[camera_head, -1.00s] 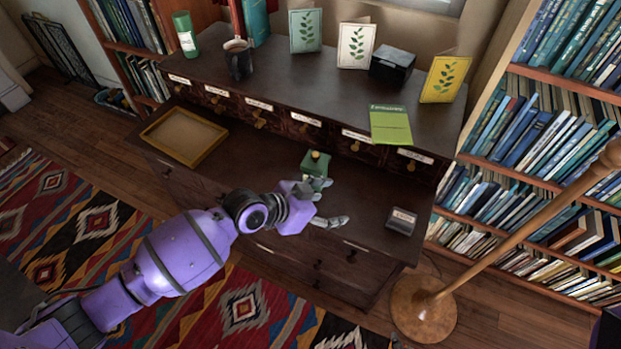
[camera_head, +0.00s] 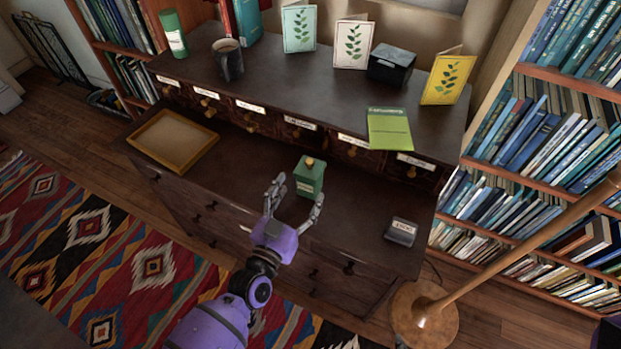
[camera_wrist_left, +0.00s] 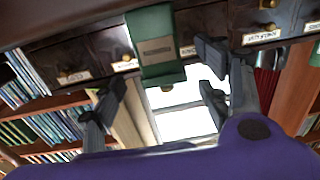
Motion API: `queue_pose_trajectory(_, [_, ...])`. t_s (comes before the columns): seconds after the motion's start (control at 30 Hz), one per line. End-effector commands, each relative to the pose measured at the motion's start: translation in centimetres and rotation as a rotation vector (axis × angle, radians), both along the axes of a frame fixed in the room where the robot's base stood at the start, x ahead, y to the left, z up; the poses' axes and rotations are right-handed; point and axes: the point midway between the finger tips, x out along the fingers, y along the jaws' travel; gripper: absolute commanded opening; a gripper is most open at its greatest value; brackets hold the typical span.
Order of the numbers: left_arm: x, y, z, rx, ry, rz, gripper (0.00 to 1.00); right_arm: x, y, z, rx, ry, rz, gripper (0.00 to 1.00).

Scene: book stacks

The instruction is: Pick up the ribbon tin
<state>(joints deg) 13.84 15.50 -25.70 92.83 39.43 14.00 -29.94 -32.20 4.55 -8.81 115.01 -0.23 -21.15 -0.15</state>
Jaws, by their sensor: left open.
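A green box-shaped tin (camera_head: 309,181) with a gold knob on top stands upright on the desk's lower surface; I take it for the ribbon tin. Its label is too small to read. My left gripper (camera_head: 297,189) is open at the tin's near side, its fingers pointing toward it, one to the left and one at the near right. In the left wrist view the tin (camera_wrist_left: 153,35) appears upside down, beyond and between the spread fingers (camera_wrist_left: 160,88). I cannot tell whether a finger touches it. My right gripper is out of view.
A shallow wooden tray (camera_head: 173,141) lies to the left and a small dark labelled box (camera_head: 401,231) to the right. A green booklet (camera_head: 389,128), a mug (camera_head: 228,62) and cards stand on or near the upper shelf. A lamp pole (camera_head: 500,255) rises at right.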

Motion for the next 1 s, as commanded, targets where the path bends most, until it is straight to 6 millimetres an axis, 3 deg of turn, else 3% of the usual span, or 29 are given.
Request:
queue_pose_trajectory(0.33, [4.6,-1.6,0.4,0.001,0.000,-0.003,0.68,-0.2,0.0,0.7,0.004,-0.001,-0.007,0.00])
queue_pose_trajectory(0.67, [5.1,-1.9,0.3,0.001,0.002,-0.003,0.68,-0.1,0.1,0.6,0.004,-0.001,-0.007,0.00])
queue_pose_trajectory(1.0, [5.1,-1.9,0.3,0.001,0.003,-0.003,0.24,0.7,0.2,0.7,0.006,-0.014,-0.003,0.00])
